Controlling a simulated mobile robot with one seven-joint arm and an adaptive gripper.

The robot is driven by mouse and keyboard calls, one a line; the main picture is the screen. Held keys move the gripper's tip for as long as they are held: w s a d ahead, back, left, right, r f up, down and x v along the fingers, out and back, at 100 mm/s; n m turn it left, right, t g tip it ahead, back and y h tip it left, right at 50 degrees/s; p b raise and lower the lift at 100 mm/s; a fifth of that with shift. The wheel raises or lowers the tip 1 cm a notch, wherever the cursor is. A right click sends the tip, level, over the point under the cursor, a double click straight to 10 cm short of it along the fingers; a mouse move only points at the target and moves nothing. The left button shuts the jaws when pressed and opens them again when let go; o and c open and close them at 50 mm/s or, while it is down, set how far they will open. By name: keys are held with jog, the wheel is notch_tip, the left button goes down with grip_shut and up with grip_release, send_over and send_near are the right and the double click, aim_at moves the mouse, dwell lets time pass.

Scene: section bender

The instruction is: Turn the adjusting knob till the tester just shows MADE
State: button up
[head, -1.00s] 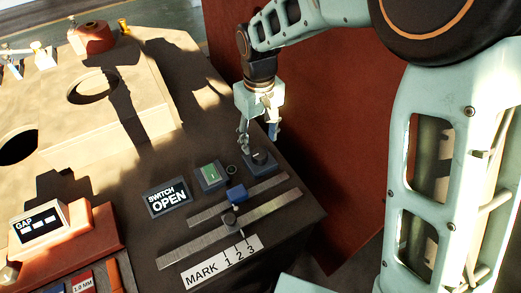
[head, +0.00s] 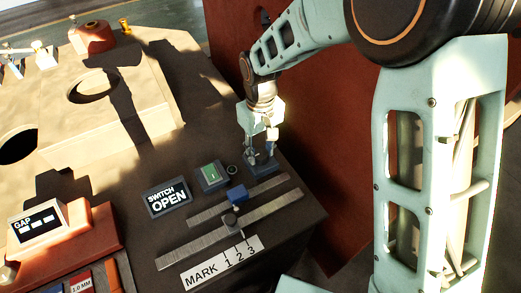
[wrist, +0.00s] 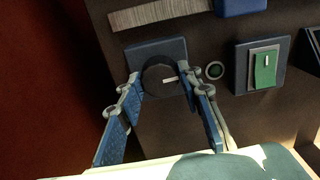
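The adjusting knob (wrist: 157,80) is a dark round knob with a white pointer line, on a blue-grey square base (head: 262,168). In the wrist view its pointer line points right. My gripper (wrist: 162,82) is open, with one blue-padded finger on each side of the knob; I cannot tell whether either fingertip touches it. In the head view my gripper (head: 261,150) points down over the base and hides most of the knob. The tester display (head: 167,197) reads "SWITCH OPEN".
A green rocker switch (head: 210,174) and a small round button or lamp (wrist: 214,70) sit beside the knob. Metal strips (head: 262,213) with a blue block (head: 237,194) lie in front, near the "MARK 1 2 3" plate (head: 222,262). A gap display (head: 38,222) stands at left.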

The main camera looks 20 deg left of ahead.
aim_at(261, 153)
jog(key=shift+c, duration=1.4)
jog(key=shift+n+p, duration=0.3)
jog(key=shift+n, duration=0.6)
jog(key=o, duration=1.2)
jog(key=shift+c, duration=0.2)
notch_tip(261, 153, up, 12)
